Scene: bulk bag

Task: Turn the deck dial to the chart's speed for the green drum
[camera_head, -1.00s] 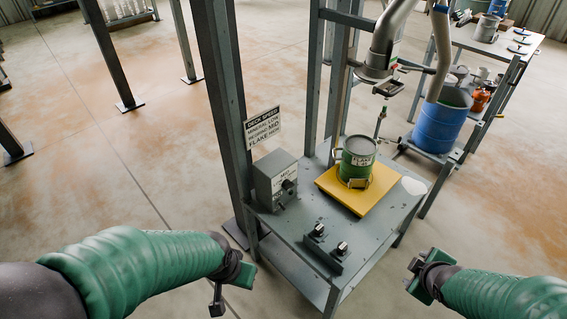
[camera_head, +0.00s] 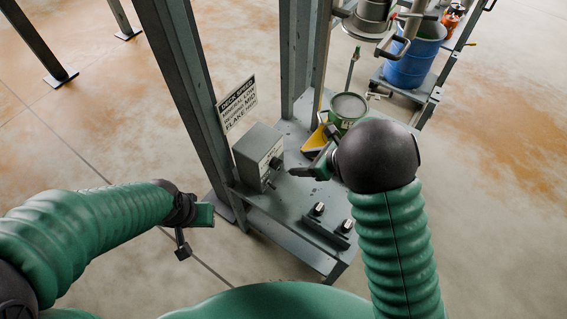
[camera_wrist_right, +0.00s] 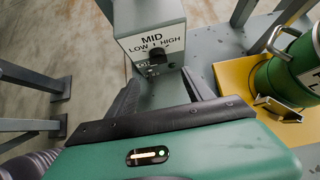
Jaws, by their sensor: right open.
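The deck dial is a black knob (camera_wrist_right: 158,56) on the front of a grey box (camera_head: 256,150) marked LOW, MID and HIGH. I cannot tell its setting. The DECK SPEED chart (camera_head: 237,104) hangs behind the box, listing mineral low, a second line mid and flake high. The green drum (camera_head: 345,112) stands on the yellow plate (camera_head: 314,140), partly hidden by my right arm; its label is cut off in the wrist view (camera_wrist_right: 296,62). My right gripper (camera_head: 304,171) is open, empty, just short of the knob. My left gripper (camera_head: 192,228) hangs left of the deck, its jaws unclear.
The box stands on a grey metal deck (camera_head: 285,215) beside a dark upright post (camera_head: 185,90). Two black knobs (camera_head: 331,222) sit at the deck's front edge. A blue drum (camera_head: 410,62) stands behind.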

